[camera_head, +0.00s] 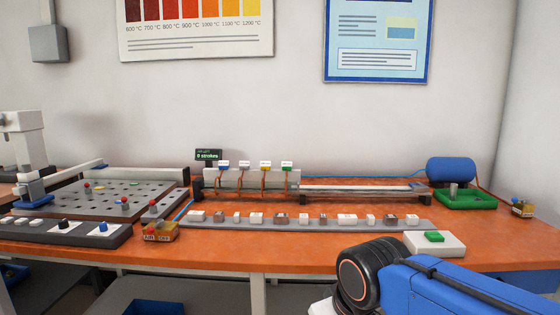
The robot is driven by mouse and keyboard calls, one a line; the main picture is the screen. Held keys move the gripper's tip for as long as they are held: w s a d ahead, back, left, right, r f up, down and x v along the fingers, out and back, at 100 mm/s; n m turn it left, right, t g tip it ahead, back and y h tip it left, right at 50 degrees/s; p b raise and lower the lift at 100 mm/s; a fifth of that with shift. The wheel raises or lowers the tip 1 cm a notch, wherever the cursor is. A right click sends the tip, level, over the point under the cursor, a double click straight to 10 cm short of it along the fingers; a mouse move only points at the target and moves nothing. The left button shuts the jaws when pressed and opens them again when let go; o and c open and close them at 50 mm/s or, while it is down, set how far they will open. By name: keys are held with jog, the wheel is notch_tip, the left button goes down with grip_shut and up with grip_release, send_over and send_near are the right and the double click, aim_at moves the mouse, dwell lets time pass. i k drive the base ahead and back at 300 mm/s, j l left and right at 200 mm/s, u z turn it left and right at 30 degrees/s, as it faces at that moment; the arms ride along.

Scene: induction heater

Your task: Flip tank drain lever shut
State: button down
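A blue cylindrical tank (450,170) stands at the right end of the orange bench, above a green base tray (475,201). A small grey upright part (453,191) is in front of the tank. A small yellowish block with a dark top (522,209) sits to the right of the tray. I cannot make out which part is the drain lever, or its position. My blue and black arm shows at the lower right, in front of the bench. My gripper is outside the view.
The orange bench (330,243) carries a white box with a green button (434,241), a grey strip of small blocks (310,222), a long rail (360,190) and a perforated plate (115,198). A yellowish block with a red knob (160,232) stands at the front left.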

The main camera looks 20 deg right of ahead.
aim_at(526, 201)
jog(key=z, duration=2.05)
